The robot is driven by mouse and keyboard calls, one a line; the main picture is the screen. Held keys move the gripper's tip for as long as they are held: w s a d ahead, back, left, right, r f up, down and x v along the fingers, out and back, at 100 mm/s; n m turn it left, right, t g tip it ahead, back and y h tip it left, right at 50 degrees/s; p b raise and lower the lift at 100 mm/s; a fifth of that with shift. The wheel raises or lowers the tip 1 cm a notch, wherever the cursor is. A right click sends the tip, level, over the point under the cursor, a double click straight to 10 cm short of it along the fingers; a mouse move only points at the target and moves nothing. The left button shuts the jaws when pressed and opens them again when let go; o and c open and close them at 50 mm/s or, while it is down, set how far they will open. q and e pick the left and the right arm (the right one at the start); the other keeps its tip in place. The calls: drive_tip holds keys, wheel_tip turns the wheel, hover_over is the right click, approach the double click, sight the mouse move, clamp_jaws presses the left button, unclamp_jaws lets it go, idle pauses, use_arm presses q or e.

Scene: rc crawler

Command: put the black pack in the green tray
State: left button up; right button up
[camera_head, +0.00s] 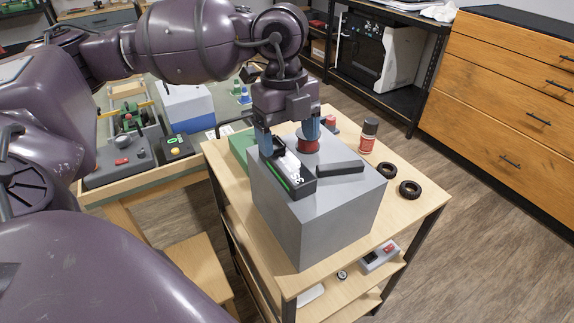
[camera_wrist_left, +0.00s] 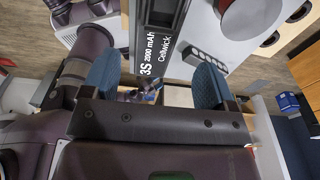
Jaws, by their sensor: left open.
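The black pack (camera_head: 288,174) lies on top of a grey box (camera_head: 320,215), with white lettering and a green stripe showing. In the left wrist view the pack (camera_wrist_left: 160,38) shows "3S 2000 mAh" and reaches into the gap between the fingers. My left gripper (camera_head: 289,134) is open, pointing down over the pack's far end, with its blue fingers apart. I cannot tell whether either finger touches the pack. A green piece (camera_head: 240,146), which looks like the tray, shows behind the grey box and is mostly hidden. My right gripper is not in view.
A black bar (camera_head: 340,168) lies on the grey box beside the pack. A red round item (camera_head: 308,146) stands close by the gripper. A red bottle with a dark cap (camera_head: 368,136) and two black tyres (camera_head: 410,189) stand on the wooden cart (camera_head: 425,203).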

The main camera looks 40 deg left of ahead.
sight(286, 160)
use_arm(q)
drive_tip(key=f, duration=0.5)
drive_tip(key=shift+s+f+b, duration=0.15)
drive_tip(key=shift+s+b, duration=0.15)
drive_tip(key=shift+f, duration=0.3)
drive_tip(key=shift+r, duration=0.1)
drive_tip(key=c, duration=1.3)
wheel_tip(286, 160, up, 20)
drive_tip(key=p, duration=0.2)
